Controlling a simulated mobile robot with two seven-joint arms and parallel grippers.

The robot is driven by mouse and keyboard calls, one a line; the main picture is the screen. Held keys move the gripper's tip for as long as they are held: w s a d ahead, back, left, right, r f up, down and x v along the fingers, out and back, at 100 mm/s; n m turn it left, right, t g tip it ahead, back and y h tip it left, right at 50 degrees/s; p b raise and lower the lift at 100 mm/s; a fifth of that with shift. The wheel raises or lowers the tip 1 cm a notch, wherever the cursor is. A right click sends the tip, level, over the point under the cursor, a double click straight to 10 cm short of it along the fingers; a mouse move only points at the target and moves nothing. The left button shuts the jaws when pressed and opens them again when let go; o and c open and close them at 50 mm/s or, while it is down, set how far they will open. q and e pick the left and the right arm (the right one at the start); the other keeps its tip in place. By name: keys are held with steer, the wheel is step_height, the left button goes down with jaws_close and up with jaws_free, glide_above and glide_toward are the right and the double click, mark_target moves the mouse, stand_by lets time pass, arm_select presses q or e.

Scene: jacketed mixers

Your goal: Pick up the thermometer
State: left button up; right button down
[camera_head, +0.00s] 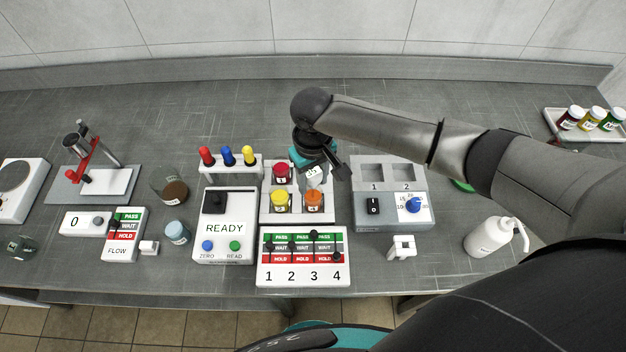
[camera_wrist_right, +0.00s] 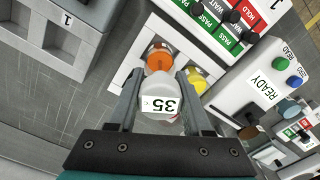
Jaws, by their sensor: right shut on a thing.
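The thermometer (camera_head: 313,174) has a white rounded head marked 35. My right gripper (camera_head: 322,172) is shut on it, over the back right place of the white jar rack (camera_head: 265,212). In the right wrist view the thermometer's head (camera_wrist_right: 160,100) sits between the two dark fingers of the gripper (camera_wrist_right: 160,92). Its lower part is hidden, and I cannot tell whether it is clear of the rack. The orange-lidded jar (camera_head: 314,201) is just in front of it, and the red-lidded jar (camera_head: 281,172) is to its left. My left gripper is not in view.
A yellow-lidded jar (camera_head: 281,201) stands in the rack. A four-column status board (camera_head: 303,257) lies in front. The READY meter (camera_head: 224,227) is to the left. A grey two-well unit with a blue knob (camera_head: 390,215) is to the right. A white bottle (camera_head: 488,238) stands farther right.

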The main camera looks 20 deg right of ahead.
step_height(320, 180, up, 28)
steer(key=p, duration=0.7)
steer(key=shift+r+p, duration=0.2)
steer(key=shift+p, duration=0.15)
stand_by(0.4)
steer(key=shift+f, duration=0.1)
